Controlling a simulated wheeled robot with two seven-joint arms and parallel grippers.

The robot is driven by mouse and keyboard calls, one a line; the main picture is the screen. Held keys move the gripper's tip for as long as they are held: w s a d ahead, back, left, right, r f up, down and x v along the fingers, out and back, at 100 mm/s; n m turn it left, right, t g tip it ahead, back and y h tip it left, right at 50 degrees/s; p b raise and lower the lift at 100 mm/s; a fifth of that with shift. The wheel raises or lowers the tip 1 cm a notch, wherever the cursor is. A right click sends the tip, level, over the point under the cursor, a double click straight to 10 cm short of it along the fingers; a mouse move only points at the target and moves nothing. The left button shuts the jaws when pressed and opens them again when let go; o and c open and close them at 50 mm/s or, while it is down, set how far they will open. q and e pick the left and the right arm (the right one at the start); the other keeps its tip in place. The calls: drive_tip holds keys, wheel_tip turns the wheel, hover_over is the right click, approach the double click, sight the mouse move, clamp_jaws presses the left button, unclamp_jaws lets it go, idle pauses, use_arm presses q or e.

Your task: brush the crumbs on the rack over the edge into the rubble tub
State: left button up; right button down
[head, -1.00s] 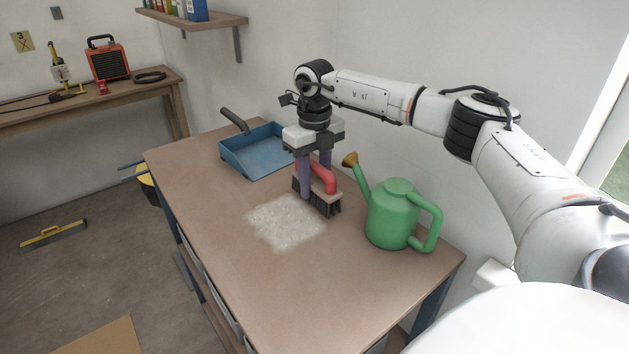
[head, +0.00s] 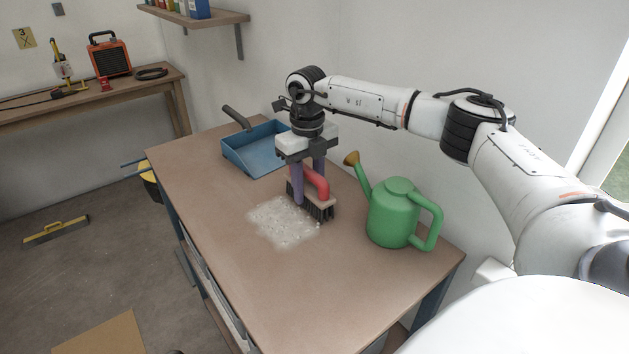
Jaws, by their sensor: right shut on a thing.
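A patch of pale crumbs (head: 282,224) lies on the brown bench top (head: 260,290), which seems to be the rack. My right gripper (head: 308,188) is shut on a hand brush with a red handle (head: 319,182) and dark bristles (head: 324,210). The brush is upright, its bristles at the far right edge of the crumbs, at or just above the surface. A yellow and black tub (head: 150,184), probably the rubble tub, stands beyond the bench's left edge and is mostly hidden by it. My left gripper is out of view.
A blue dustpan (head: 255,152) lies at the bench's far end. A green watering can (head: 394,212) stands close to the right of the brush. The top is clear from the crumbs to the left edge. A broom head (head: 56,231) lies on the floor.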

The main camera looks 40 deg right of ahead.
drive_tip(key=shift+w+a+p, duration=0.15)
drive_tip(key=shift+a+p, duration=0.3)
drive_tip(key=shift+a, duration=0.8)
drive_tip(key=shift+w+a+p, duration=0.15)
drive_tip(key=shift+a+p, duration=0.3)
drive_tip(key=shift+a, duration=0.8)
drive_tip(key=shift+w+a+f, duration=0.1)
drive_tip(key=shift+a, duration=0.8)
drive_tip(key=shift+w+a, duration=0.3)
drive_tip(key=shift+a, duration=2.2)
drive_tip(key=shift+w+a, duration=0.25)
drive_tip(key=shift+a, duration=2.2)
drive_tip(key=shift+w+a, duration=0.3)
drive_tip(key=shift+a, duration=2.2)
drive_tip(key=shift+w+a, duration=0.2)
drive_tip(key=shift+a, duration=1.45)
drive_tip(key=shift+d+r, duration=0.2)
drive_tip(key=shift+r, duration=0.5)
drive_tip(key=shift+d+r, duration=0.2)
drive_tip(key=shift+r, duration=0.45)
drive_tip(key=shift+d+r, duration=0.2)
drive_tip(key=shift+r, duration=0.45)
drive_tip(key=shift+d+r, duration=0.15)
drive_tip(key=shift+r, duration=0.45)
drive_tip(key=shift+s, duration=0.1)
